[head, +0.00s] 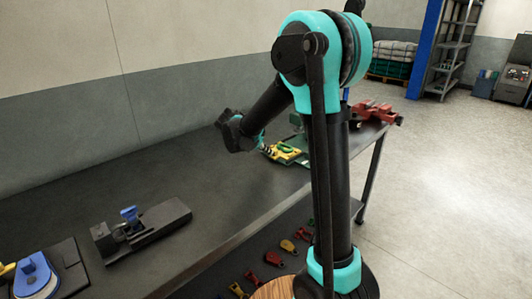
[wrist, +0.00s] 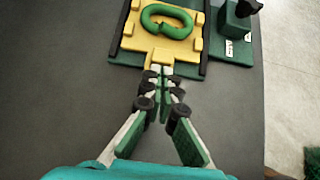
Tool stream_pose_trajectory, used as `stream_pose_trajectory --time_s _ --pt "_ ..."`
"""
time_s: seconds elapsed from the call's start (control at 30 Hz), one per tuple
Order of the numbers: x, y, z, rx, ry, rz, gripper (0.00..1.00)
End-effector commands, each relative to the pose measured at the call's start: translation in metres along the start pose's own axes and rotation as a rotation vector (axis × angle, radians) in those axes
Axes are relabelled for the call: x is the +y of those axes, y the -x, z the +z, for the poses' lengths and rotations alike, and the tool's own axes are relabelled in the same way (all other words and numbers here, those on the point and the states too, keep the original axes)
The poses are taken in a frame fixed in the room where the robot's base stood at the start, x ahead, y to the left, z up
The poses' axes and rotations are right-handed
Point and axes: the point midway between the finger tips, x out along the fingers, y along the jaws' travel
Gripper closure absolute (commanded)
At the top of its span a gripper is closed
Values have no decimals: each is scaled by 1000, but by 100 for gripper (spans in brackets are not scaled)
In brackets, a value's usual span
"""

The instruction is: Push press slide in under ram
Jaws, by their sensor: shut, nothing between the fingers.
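The press slide (wrist: 185,48) is a yellow plate with a green oval ring (wrist: 148,14) lying on it. It sits between dark rails on a green base (wrist: 228,57). It also shows in the head view (head: 284,153) on the bench. The green press block (wrist: 236,22) with a black part on top stands at the upper right of the wrist view. I cannot make out the ram. My gripper (wrist: 163,72) is shut and empty, its fingertips at the slide's near yellow tab. I cannot tell whether they touch it.
The dark bench (head: 190,172) is clear left of the slide. A black fixture with a blue part (head: 150,228) and a blue device (head: 36,275) stand nearer. Red tools (head: 372,112) lie at the far end. Several small coloured parts (head: 274,258) are on a lower surface.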

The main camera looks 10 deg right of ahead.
Motion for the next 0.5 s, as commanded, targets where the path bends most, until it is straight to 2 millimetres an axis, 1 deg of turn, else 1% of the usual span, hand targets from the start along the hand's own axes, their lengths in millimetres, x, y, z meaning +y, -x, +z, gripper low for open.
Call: stream_pose_trajectory --time_s 0.17,0.27,0.5 --pt "0 -4 4 0 -1 -1 100" --pt "0 -16 16 0 -4 -4 100" --pt "0 -55 56 0 -4 -4 100"
